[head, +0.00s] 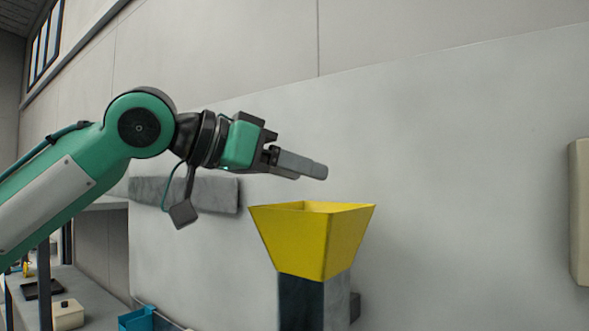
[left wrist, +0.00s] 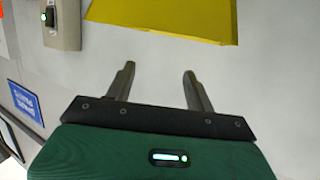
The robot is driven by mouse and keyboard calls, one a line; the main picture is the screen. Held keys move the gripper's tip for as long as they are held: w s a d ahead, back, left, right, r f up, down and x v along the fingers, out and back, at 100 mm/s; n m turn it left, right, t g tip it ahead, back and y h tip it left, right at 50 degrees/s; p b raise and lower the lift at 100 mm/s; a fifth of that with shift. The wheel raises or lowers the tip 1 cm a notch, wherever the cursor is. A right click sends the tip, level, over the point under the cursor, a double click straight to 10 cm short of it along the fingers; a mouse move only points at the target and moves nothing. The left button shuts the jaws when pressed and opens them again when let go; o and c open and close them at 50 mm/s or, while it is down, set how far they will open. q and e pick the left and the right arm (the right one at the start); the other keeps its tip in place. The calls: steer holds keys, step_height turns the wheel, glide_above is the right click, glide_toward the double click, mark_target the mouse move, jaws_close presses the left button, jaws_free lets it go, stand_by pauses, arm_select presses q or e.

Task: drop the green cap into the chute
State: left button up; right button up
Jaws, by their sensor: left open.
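The chute is a yellow funnel (head: 318,243) on a dark post in the head view. Its yellow edge also shows at the top of the left wrist view (left wrist: 180,14). My left gripper (head: 316,170) is just above the funnel's rim in the head view, pointing right. In the left wrist view its two fingers (left wrist: 159,72) stand apart with nothing between them. I see no green cap in either view; the inside of the funnel is mostly hidden. My right gripper is not in view.
At the lower left is a grey bench with a black tray (head: 42,289) and a beige box (head: 67,314). A blue bin (head: 138,319) stands left of the post. A beige panel (head: 579,210) is at the right edge. The space right of the funnel is clear.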

arm_select(q)
steer(key=b+v, duration=0.4)
steer(key=v, duration=0.9)
steer(key=shift+s+a+b, duration=0.2)
steer(key=shift+a+b, duration=0.1)
steer(key=shift+b, duration=0.1)
steer(key=shift+r, duration=0.1)
